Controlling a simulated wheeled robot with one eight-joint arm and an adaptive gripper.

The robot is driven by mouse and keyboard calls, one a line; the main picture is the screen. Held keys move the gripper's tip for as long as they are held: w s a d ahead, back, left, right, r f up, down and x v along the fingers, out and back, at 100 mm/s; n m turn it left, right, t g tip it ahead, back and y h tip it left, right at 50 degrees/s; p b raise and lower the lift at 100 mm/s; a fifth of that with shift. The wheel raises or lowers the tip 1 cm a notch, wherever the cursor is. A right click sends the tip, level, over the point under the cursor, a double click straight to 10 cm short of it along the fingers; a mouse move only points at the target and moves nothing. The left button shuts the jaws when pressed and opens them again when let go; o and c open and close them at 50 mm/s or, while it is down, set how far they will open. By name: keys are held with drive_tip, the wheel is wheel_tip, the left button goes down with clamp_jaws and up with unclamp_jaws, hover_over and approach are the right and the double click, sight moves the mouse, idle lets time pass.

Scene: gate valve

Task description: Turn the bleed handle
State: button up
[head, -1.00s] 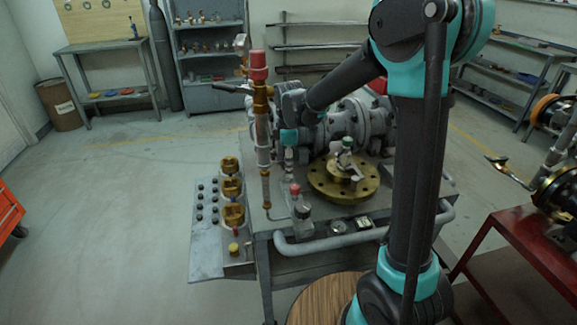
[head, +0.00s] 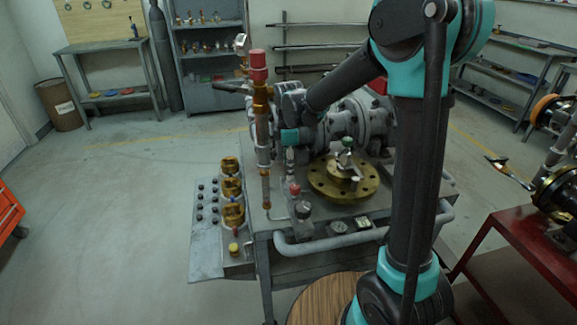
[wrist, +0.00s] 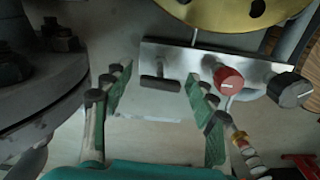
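In the wrist view a short dark bar handle (wrist: 160,84) on a stem sticks out from a pale metal block (wrist: 208,62). It looks like the bleed handle, though no label shows. My gripper (wrist: 157,76) is open, with one green-padded finger on each side of the bar. The bar lies between the fingers, and no contact is visible. In the head view my gripper (head: 290,152) points down over the valve bench, small and partly unclear. I cannot make out the bar handle there.
A red knob (wrist: 228,79) and a black knob (wrist: 289,89) sit on the block beside the right finger. A yellow flange (wrist: 230,12) is above. A large bolted flange (wrist: 40,90) is close on the left. A red-topped brass column (head: 260,100) stands left of my gripper.

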wheel_tip(320, 180, up, 12)
idle(0.7)
